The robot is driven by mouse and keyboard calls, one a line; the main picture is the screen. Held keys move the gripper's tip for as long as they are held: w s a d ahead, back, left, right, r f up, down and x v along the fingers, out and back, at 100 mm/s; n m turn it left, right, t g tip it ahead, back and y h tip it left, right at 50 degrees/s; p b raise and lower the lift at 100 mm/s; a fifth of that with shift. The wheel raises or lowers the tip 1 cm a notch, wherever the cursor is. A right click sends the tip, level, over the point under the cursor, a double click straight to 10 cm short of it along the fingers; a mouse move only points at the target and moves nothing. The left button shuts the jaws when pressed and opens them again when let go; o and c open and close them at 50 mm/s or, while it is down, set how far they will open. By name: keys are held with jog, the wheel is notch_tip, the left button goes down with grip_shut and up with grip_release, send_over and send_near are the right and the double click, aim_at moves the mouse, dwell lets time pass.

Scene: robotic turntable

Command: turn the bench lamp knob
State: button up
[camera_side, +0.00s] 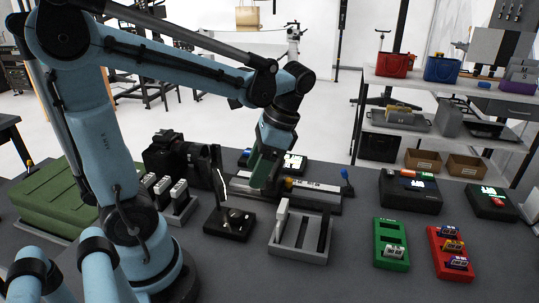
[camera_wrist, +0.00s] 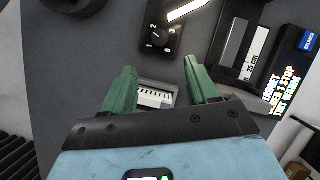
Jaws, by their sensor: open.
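The bench lamp has a small black base (camera_side: 230,224) on the table, with a dark upright and a lit white strip (camera_side: 222,187) above it. In the wrist view the lamp base (camera_wrist: 153,47) is at the top centre, with white dial marks on it and the bright strip (camera_wrist: 188,10) beside them. The knob is small and dark there, and its exact setting cannot be told. My gripper (camera_side: 262,178) is above the table, up and right of the lamp base in the side view. Its green fingers (camera_wrist: 160,72) are apart and empty, clear of the lamp.
A grey slotted rack (camera_side: 300,252) stands right of the lamp. A ruler slide (camera_side: 300,187) lies behind it. Green (camera_side: 391,263) and red trays (camera_side: 449,270) are further right. White blocks in a grey holder (camera_side: 181,210) stand left of the lamp.

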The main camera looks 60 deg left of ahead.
aim_at(236, 213)
jog(key=shift+x, duration=6)
jog(key=c, duration=1)
jog(key=m, duration=0.2)
jog(key=m+y, duration=0.1)
jog(key=m, duration=0.1)
jog(key=shift+s+d+m+t, duration=0.1)
jog(key=shift+d+m+t, duration=0.05)
jog(key=shift+m+t, duration=0.2)
jog(key=shift+c, duration=0.2)
jog(key=o, duration=1)
jog(key=shift+o, duration=0.2)
jog(key=shift+r, duration=0.1)
jog(key=v, duration=1.2)
jog(key=shift+d, duration=0.25)
